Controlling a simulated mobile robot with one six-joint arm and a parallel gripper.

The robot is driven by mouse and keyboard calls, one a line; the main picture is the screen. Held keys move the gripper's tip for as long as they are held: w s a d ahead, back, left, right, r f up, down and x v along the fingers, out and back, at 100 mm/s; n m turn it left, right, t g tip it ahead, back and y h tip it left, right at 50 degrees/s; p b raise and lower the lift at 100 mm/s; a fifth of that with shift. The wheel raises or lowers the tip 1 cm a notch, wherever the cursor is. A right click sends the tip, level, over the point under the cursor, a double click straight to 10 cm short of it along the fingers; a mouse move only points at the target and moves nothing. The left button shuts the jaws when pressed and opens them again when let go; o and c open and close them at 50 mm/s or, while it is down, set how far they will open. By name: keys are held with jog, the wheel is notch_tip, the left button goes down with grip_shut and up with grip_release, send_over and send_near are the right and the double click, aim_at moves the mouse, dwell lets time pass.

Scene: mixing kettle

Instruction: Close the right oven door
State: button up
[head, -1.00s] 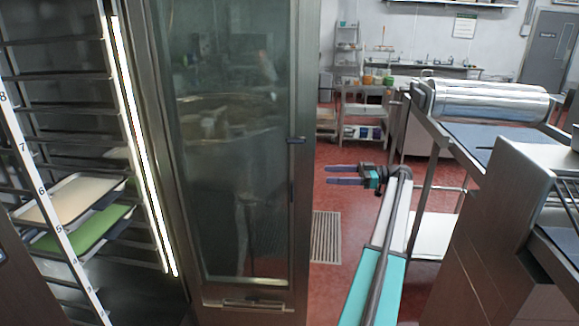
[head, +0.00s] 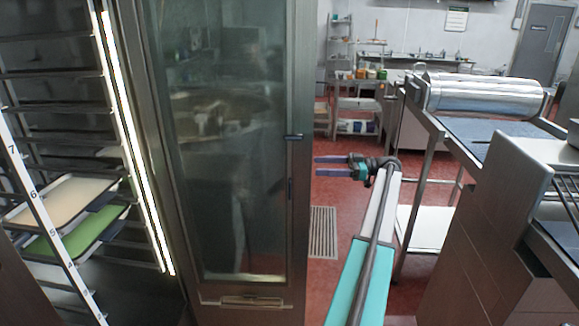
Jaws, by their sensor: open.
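The right oven door (head: 299,220) is a tall metal-framed glass panel in the middle-left of the head view. It stands swung open, with the lit oven interior showing to its left. A small dark handle (head: 293,137) sits on its right edge. My gripper (head: 330,166) is to the right of the door's free edge, with its two dark fingers pointing left toward the door. The fingers are open with nothing between them. They appear apart from the door, though the exact depth gap cannot be told.
A rack in the oven holds a tray with pale content (head: 66,199) and one with green content (head: 84,231). A worktable with a metal roller (head: 484,95) and a metal cabinet (head: 500,235) stand on the right. A floor drain (head: 322,235) lies in the open red floor.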

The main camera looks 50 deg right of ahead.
aim_at(290, 165)
jog(key=p+x, duration=0.3)
jog(key=x, duration=0.7)
jog(key=shift+w+a+r+p, duration=0.15)
jog(key=shift+w+a+p, duration=0.05)
jog(key=shift+p, duration=0.2)
jog(key=shift+x, duration=0.8)
